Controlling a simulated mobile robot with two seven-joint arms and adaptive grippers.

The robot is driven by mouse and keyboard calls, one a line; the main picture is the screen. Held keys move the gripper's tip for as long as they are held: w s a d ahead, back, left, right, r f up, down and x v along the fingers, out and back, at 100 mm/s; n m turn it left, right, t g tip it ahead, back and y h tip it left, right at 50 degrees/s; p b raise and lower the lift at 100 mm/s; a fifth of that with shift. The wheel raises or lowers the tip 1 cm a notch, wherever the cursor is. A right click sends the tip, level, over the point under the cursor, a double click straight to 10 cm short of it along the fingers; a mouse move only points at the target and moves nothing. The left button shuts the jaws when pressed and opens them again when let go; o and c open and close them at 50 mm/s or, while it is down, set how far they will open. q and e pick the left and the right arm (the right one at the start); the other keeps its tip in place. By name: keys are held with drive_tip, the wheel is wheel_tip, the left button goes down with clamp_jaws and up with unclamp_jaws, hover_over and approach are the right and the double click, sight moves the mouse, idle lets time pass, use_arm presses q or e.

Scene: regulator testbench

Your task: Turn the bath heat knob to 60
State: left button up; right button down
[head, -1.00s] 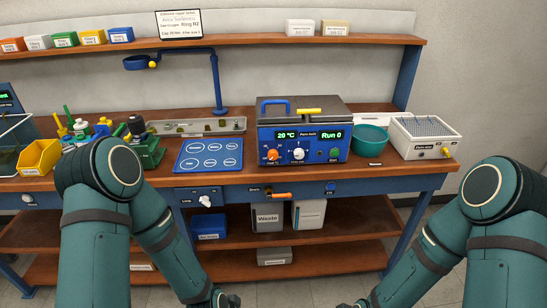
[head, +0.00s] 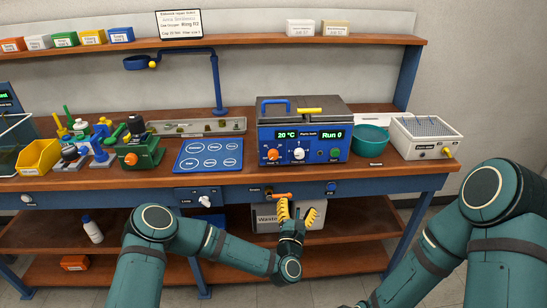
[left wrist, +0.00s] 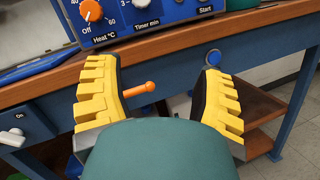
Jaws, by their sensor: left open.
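The bath heat knob is an orange dial (head: 272,155) at the lower left of the blue bath unit's front (head: 315,154). The unit's display reads 20 °C. In the left wrist view the knob (left wrist: 91,11) is at the top left, cut by the edge, with Off, 40 and 60 marked around it; its pointer is too small to read surely. My left gripper (head: 297,208) is open and empty, below and right of the knob, in front of the bench's front edge. Its yellow fingers (left wrist: 160,95) stand wide apart in the wrist view. My right gripper is out of view.
An orange lever (head: 281,195) sticks out of the bench front close to my left fingers and shows between them in the wrist view (left wrist: 137,90). A white timer knob (head: 299,154) and green start button (head: 335,154) are right of the heat knob. A teal bowl (head: 371,138) stands beside the unit.

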sight(274, 157)
use_arm(q)
drive_tip(key=w+a+r+n+y, duration=0.2)
drive_tip(key=w+n, duration=0.1)
drive_tip(key=w, duration=0.1)
drive_tip(key=w+a+r+n+t+y+b, duration=0.1)
drive_tip(key=w+a+r+n+y, duration=0.2)
drive_tip(key=w+n, duration=0.1)
drive_tip(key=w+a+r+n+y, duration=0.2)
drive_tip(key=w+a+r+n, duration=0.1)
drive_tip(key=w, duration=0.3)
drive_tip(key=shift+w+a+r+n+t+y, duration=0.2)
drive_tip(key=shift+n+t+y, duration=0.2)
drive_tip(key=shift+n, duration=0.2)
clamp_jaws()
